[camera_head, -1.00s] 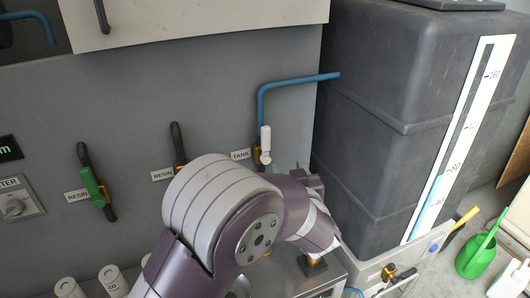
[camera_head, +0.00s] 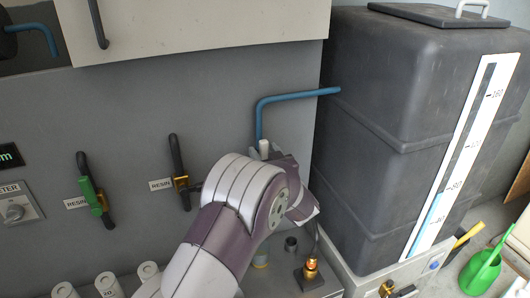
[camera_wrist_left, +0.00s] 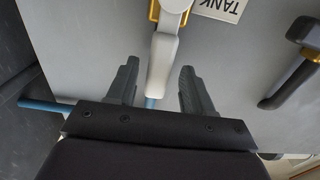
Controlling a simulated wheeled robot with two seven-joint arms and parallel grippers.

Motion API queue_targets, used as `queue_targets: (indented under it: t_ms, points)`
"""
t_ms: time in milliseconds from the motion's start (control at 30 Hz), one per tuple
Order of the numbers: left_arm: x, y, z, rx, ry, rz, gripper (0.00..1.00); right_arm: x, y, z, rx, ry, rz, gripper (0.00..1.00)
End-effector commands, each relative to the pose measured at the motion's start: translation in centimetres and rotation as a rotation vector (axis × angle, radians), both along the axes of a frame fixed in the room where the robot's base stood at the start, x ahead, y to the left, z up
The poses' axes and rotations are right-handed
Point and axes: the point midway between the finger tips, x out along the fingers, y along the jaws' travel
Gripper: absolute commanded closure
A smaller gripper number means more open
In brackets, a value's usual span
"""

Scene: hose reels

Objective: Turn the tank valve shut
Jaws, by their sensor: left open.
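The tank valve has a white lever handle, whose top (camera_head: 264,148) shows just below the blue pipe (camera_head: 290,97) in the head view. In the left wrist view the white lever (camera_wrist_left: 162,62) hangs from a brass-coloured body (camera_wrist_left: 155,12) beside the TANK label (camera_wrist_left: 220,8). My left gripper (camera_wrist_left: 157,80) is open, with one dark finger on each side of the lever and a gap visible on both sides. In the head view my left arm hides most of the valve and its label. My right gripper is not in view.
The large dark tank (camera_head: 385,130) stands close on the right. Two resin valves, one with a green handle (camera_head: 92,195) and one dark (camera_head: 178,170), are on the wall to the left. A brass fitting (camera_head: 311,268) stands below my arm. A green watering can (camera_head: 482,270) is at far right.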

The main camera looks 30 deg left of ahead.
Motion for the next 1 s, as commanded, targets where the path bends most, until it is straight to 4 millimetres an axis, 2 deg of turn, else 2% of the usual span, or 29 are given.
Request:
queue_targets:
  t_ms: [67, 233, 567, 1000]
  points:
    - [0.0, 0.0, 0.0, 0.000, 0.000, 0.000, 0.49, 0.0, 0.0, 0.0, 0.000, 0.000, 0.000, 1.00]
    - [0.0, 0.0, 0.0, 0.000, 0.000, 0.000, 1.00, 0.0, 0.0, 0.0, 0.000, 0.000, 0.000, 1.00]
    - [0.1, -0.2, 0.1, 0.015, 0.019, 0.000, 1.00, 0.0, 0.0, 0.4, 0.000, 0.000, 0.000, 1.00]
    - [1.8, -1.6, 0.1, 0.207, 0.246, -0.002, 1.00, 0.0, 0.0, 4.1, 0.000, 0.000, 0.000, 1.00]
